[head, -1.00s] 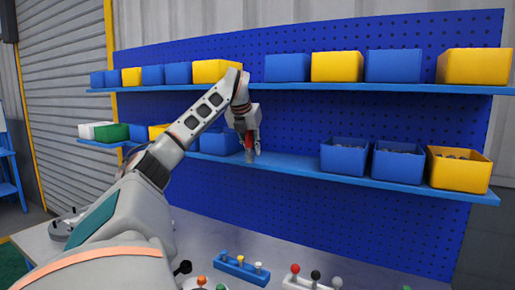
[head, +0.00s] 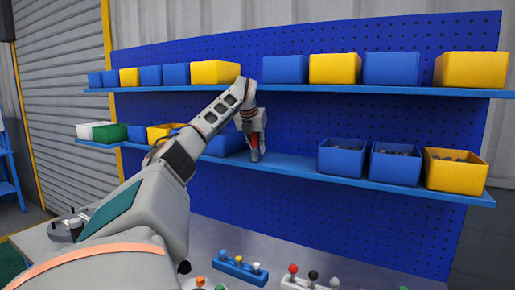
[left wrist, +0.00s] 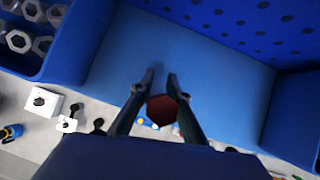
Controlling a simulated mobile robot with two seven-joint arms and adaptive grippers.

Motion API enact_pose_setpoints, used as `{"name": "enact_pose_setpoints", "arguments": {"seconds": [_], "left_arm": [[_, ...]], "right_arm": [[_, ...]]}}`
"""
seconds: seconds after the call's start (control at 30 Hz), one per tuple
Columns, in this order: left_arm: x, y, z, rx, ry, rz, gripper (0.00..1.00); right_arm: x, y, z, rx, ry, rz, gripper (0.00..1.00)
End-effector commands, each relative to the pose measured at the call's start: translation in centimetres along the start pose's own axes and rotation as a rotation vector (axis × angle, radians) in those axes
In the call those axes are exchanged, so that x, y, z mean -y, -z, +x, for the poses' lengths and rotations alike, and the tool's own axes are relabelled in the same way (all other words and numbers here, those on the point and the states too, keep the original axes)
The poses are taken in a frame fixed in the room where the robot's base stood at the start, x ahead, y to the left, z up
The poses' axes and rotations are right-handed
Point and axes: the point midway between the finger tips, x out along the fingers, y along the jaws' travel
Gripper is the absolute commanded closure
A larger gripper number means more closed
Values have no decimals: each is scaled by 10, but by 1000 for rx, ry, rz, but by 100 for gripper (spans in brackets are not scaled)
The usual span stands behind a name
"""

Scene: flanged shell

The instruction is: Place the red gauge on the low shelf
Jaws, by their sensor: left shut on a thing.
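The red gauge (head: 255,141) is held upright in my left gripper (head: 257,150), which is shut on it. In the left wrist view the gauge (left wrist: 162,108) shows as a dark red hexagonal end between the two fingers of the gripper (left wrist: 160,82). The low shelf (head: 292,166) is the lower blue board on the pegboard. The gauge is at its bare stretch, between a blue bin on the left and blue bins on the right. I cannot tell whether the gauge's lower end touches the shelf. My right gripper is not in view.
A blue bin (head: 222,143) stands just left of the gripper. An open blue bin (head: 342,158) stands to the right, with more bins beyond. A blue peg block (head: 240,268) sits on the bench below.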

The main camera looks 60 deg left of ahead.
Motion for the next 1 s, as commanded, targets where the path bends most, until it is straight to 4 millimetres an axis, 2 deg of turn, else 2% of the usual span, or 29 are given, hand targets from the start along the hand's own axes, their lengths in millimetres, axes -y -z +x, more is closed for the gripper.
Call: {"name": "enact_pose_setpoints", "arguments": {"seconds": [0.43,0.47,0.5,0.87,1.0], "left_arm": [[1,3,4,1,2,1,100],[1,3,4,0,2,0,76],[0,3,4,0,1,0,67],[1,2,3,1,2,0,67],[1,1,-8,3,3,-1,67]], "right_arm": [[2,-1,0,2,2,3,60],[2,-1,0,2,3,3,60],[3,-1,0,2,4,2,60],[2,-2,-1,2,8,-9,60],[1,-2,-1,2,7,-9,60]]}}
